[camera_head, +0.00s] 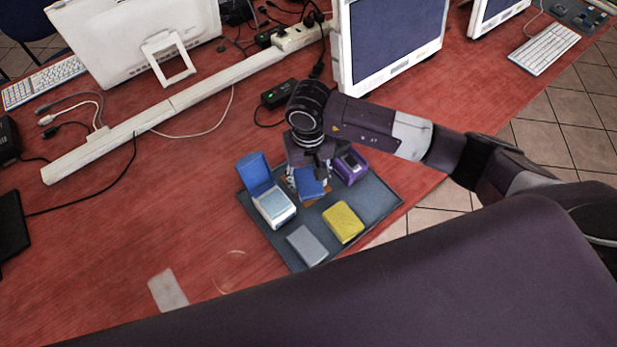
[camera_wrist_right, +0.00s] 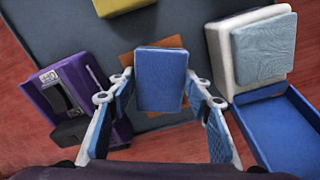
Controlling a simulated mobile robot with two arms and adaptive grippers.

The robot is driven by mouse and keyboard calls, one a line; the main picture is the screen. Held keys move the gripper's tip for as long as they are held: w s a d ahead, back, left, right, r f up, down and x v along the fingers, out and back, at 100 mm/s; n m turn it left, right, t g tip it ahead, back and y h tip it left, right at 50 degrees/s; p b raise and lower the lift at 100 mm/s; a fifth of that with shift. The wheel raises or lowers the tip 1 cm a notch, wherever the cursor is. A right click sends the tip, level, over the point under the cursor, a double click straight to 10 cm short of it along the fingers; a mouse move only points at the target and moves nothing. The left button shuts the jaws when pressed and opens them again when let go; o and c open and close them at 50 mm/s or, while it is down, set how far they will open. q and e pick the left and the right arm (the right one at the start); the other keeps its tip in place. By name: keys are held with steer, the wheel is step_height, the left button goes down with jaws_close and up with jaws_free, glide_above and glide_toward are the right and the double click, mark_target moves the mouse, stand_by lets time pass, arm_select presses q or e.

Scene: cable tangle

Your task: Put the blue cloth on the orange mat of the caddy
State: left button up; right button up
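The blue cloth (camera_head: 310,183), a flat folded block, lies over the orange mat (camera_head: 317,198) of the dark caddy tray (camera_head: 382,210). In the right wrist view the cloth (camera_wrist_right: 161,80) covers the middle of the orange mat (camera_wrist_right: 126,60), whose edges show around it. My right gripper (camera_head: 307,168) is above the cloth and points down. In the right wrist view its fingers (camera_wrist_right: 160,78) are apart, one on each side of the cloth, with a narrow gap showing at each side. My left gripper is not in view.
The tray also holds a purple device (camera_head: 350,166), a white box with an open blue lid (camera_head: 273,206), a yellow block (camera_head: 343,222) and a grey block (camera_head: 307,245). Monitors (camera_head: 392,40), cables and a white cable duct (camera_head: 150,122) lie behind. The red table at left is mostly clear.

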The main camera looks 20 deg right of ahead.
mark_target(309, 181)
steer(key=o, duration=0.4)
steer(key=shift+r, duration=0.15)
steer(key=shift+r+b, duration=1.25)
steer(key=shift+r, duration=4.65)
